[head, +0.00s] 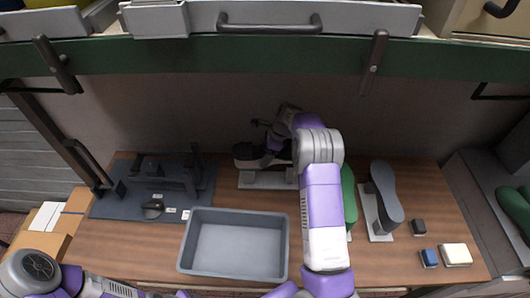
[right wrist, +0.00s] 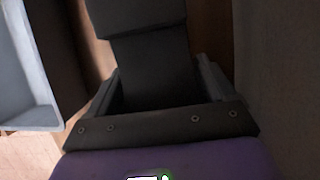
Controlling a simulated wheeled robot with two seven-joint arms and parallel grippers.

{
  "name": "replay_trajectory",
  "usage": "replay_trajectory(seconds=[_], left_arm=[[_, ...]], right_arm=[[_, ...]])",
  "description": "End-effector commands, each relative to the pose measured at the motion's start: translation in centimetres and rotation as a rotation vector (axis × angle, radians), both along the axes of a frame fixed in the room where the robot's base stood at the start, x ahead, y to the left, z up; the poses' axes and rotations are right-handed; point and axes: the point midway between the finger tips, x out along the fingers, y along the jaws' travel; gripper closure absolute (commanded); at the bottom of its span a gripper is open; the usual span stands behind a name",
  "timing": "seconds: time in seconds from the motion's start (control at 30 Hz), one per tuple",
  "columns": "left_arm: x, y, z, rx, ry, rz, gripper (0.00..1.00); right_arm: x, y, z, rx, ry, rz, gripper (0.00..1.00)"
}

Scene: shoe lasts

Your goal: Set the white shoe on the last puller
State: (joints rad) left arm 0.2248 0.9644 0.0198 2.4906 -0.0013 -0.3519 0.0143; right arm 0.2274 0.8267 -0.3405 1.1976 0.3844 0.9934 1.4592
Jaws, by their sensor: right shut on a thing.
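My right arm reaches to the back middle of the bench. Its gripper (head: 272,150) is at a dark item (head: 246,151) above a pale base plate (head: 265,180), partly hidden by the arm. In the right wrist view the gripper (right wrist: 158,95) is shut on a dark, blocky part (right wrist: 150,60). I cannot make out a clearly white shoe. A dark device (head: 165,178), which looks like the last puller, stands on a dark mat (head: 103,208) at the left. My left arm shows at the lower left, but its gripper is out of view.
A grey bin (head: 193,240) stands at the front middle. A green sole-shaped item (head: 349,195) and a grey one (head: 386,195) stand to the right. Small blocks (head: 456,254) lie at the right front. Cardboard boxes (head: 40,245) are at the far left. A shelf edge (head: 210,55) crosses above.

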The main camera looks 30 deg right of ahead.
Motion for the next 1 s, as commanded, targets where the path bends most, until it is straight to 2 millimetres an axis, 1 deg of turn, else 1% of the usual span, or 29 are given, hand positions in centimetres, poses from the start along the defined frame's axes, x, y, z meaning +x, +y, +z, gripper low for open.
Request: replay_trajectory(seconds=[0.03,0.2,1.0], left_arm=[[0.0,0.0,0.4,0.0,0.0,0.0,0.57],[0.0,0.0,1.5,0.0,0.0,0.0,0.57],[0.0,0.0,6.0,0.0,0.0,0.0,0.57]], right_arm=[[0.0,-0.1,0.5,-0.001,0.001,-0.001,0.71],[0.1,-0.1,2.0,-0.002,-0.005,-0.001,0.71],[0.2,-0.1,7.7,-0.003,-0.01,-0.001,0.71]])
